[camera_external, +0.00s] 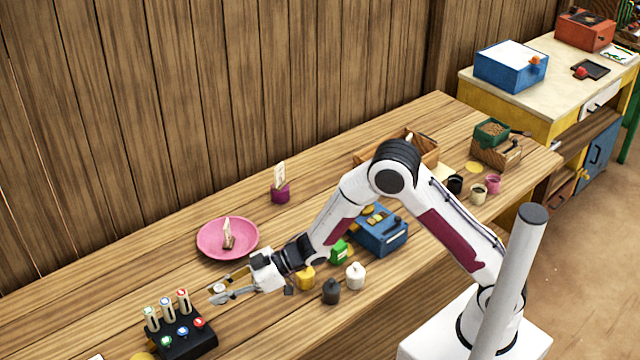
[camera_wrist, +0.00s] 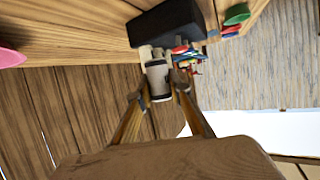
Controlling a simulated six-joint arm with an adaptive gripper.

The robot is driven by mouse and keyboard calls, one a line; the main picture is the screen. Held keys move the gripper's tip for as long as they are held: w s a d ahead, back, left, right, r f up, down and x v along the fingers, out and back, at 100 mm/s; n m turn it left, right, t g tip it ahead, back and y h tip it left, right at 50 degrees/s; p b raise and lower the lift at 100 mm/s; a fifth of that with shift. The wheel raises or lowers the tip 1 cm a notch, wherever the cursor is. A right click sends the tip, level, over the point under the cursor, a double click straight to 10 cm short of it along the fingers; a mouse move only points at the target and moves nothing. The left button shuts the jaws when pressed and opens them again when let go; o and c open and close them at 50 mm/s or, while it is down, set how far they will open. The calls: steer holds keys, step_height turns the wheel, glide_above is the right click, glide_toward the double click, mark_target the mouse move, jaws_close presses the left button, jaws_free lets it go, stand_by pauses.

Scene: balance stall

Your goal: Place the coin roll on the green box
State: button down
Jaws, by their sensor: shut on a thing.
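My gripper (camera_external: 222,291) is above the left part of the table, just behind the black rack. Its fingers (camera_wrist: 158,88) are shut on a pale cylinder with dark bands, which looks like the coin roll (camera_wrist: 157,76). In the external view only a small pale bit of it shows between the fingers. A small green box-like item (camera_external: 339,251) stands beside the blue box, partly behind my arm. A green open box (camera_external: 491,133) with brown contents sits on a wooden block at the right end of the table. I cannot tell which one is the task's green box.
The black rack (camera_external: 190,342) holds pale rolls and coloured caps; it also shows in the wrist view (camera_wrist: 165,22). A pink plate (camera_external: 214,246) lies behind my gripper. Yellow, black and white weights and a blue box (camera_external: 383,238) stand near my forearm.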

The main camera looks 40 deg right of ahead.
steer(key=w+d+r+m+t+h, duration=0.15)
steer(key=w+d, duration=0.25)
steer(key=d, duration=0.5)
steer(key=w+d+r+m+t+h, duration=0.1)
steer(key=w+d+r, duration=0.15)
steer(key=d, duration=0.55)
steer(key=w+d+r+m+t+h, duration=0.15)
steer(key=w+d, duration=0.25)
steer(key=d, duration=0.5)
steer(key=s+d+r+m+t, duration=0.1)
steer(key=s+d, duration=0.1)
steer(key=d, duration=0.5)
steer(key=s+d+r+m, duration=0.1)
steer(key=s+d, duration=0.2)
steer(key=d, duration=0.4)
steer(key=s+n, duration=0.1)
steer(key=s, duration=0.5)
steer(key=shift+a+f+g+y, duration=0.25)
steer(key=shift+f+g+y, duration=0.05)
steer(key=shift+f+y, duration=0.1)
